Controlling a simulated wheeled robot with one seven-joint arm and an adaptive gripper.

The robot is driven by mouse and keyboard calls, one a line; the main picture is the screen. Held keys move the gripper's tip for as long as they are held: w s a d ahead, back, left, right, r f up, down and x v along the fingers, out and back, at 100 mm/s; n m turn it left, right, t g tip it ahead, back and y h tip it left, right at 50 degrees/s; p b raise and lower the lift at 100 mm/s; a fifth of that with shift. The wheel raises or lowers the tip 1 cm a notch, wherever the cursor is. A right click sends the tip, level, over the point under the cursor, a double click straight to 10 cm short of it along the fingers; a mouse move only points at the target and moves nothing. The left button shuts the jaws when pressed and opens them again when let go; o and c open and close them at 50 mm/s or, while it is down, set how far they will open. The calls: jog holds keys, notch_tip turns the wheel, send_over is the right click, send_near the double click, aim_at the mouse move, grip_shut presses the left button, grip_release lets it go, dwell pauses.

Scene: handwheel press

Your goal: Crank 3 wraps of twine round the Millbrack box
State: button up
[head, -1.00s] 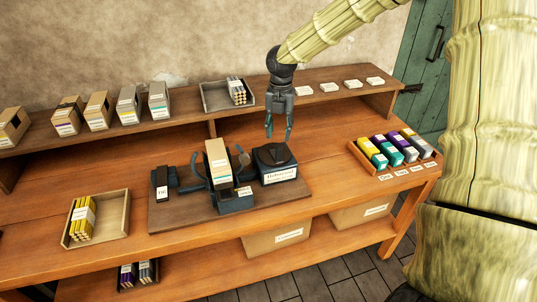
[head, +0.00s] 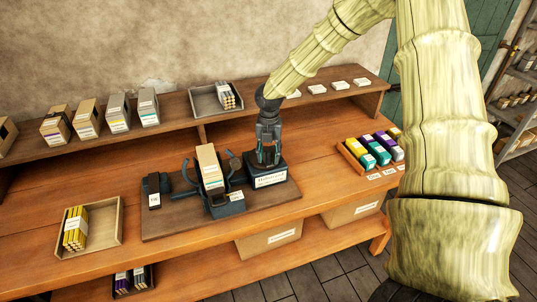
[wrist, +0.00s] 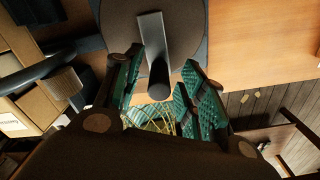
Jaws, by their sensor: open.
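A tan box (head: 210,167) with a pale label stands tilted in the dark cradle of the device; its print is too small to read. To its right is a dark blue-black housing (head: 270,182) with a white label. My gripper (head: 268,160) points down just above this housing. In the wrist view the two green-padded fingers of my gripper (wrist: 162,75) are apart. A grey crank bar with a round knob (wrist: 158,88) lies on a dark disc (wrist: 188,40) and ends between the fingers. Contact with the fingers cannot be told.
The device stands on a brown board (head: 160,228). Several boxes and a grey tray (head: 200,102) stand on the raised back shelf.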

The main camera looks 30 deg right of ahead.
jog(key=shift+f, duration=0.45)
jog(key=shift+c, duration=0.5)
grip_shut()
jog(key=shift+a+m, duration=0.15)
jog(key=shift+m, duration=0.25)
